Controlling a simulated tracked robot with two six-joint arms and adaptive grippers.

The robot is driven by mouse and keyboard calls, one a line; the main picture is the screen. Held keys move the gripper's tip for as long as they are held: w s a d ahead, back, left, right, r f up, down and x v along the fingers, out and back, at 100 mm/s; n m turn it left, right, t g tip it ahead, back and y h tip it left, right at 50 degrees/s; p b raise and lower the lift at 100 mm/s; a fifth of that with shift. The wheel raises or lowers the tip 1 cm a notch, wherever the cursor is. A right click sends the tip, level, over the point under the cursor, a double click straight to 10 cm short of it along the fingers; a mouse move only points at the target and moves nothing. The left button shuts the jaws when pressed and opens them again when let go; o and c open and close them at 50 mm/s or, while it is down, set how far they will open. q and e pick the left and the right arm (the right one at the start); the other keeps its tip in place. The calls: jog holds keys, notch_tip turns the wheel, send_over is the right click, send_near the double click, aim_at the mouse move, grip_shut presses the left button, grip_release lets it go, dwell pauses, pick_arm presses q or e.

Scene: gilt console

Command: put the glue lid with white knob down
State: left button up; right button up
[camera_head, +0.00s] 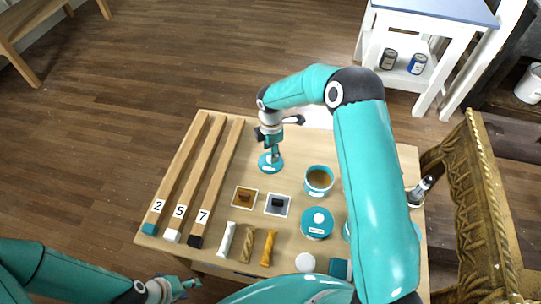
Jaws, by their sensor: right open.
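A round teal lid (270,167) lies flat on the table in its upper middle, with a small pale spot at its centre, likely the white knob. My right gripper (273,152) is directly above this lid, its fingers pointing down. It is open; whether the fingertips touch the knob is too small to tell. A teal pot (319,180) with brown contents stands uncovered to the lower right of the lid. My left gripper (187,285) is low at the table's front left edge, away from the lid; its jaw opening is unclear.
Three numbered wooden bars (188,180) lie on the left of the table (255,195). Small tiles, several short sticks and another round teal item (317,222) lie near the middle. My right arm hides part of the right side. A gilt frame (480,200) stands beyond the right edge.

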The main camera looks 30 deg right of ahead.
notch_tip(320, 180, up, 9)
jog(key=shift+f, duration=0.2)
dwell(0.5)
